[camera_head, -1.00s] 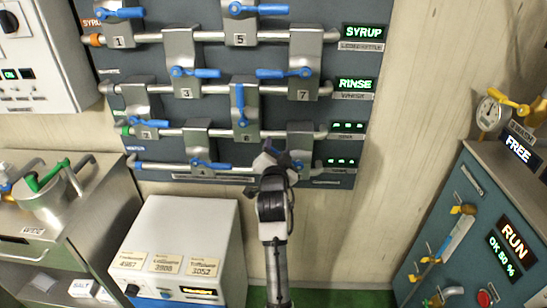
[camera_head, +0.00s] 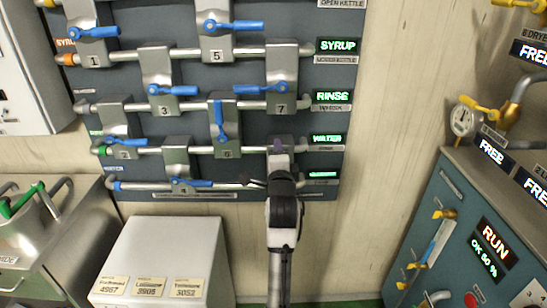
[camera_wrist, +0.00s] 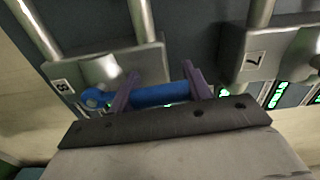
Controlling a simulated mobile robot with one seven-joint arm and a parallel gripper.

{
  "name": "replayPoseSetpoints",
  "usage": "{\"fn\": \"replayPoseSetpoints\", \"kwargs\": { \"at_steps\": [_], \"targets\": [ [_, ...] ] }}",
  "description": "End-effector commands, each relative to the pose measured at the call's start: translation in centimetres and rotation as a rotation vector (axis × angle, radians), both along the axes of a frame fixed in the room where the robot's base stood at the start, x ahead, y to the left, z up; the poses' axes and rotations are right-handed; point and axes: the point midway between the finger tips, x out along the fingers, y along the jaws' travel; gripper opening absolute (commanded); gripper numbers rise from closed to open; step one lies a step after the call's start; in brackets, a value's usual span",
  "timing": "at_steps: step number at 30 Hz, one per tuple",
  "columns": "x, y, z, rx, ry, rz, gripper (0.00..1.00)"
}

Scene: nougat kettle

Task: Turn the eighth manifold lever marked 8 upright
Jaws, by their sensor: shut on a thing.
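Manifold valve 8 (camera_wrist: 105,65) shows at the left of the wrist view, with a small 8 plate (camera_wrist: 62,86). Its blue lever (camera_wrist: 155,96) lies between the two purple fingers of my gripper (camera_wrist: 161,88), which is shut on it. The lever runs from its pivot at left toward valve 7 (camera_wrist: 268,55), roughly across the pipes, so it looks upright or nearly so. In the head view my gripper (camera_head: 277,152) is in front of valve 8 at the lower right of the manifold panel and hides that lever.
Lever 6 (camera_head: 219,120) stands upright just left of my gripper. Lever 7 (camera_head: 246,104) and lever 4 (camera_head: 190,183) lie level. Green displays line the panel's right edge, one reading WATER (camera_head: 327,139). A white box (camera_head: 165,250) stands below left; a blue-grey cabinet (camera_head: 470,230) is at right.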

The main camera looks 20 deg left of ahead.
Motion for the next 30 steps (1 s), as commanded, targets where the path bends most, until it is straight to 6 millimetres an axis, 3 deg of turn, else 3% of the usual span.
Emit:
{"fn": "replayPoseSetpoints", "kwargs": {
  "at_steps": [22, 23, 27, 30],
  "targets": [
    [0.21, -0.72, 0.04, 0.089, 0.025, 0.0, 0.08],
    [0.21, -0.72, 0.04, 0.09, 0.025, 0.0, 0.5],
    [0.21, -0.72, 0.03, 0.088, 0.024, -0.001, 0.69],
    [0.2, -0.71, 0.02, 0.087, 0.025, -0.001, 0.71]
  ]
}}
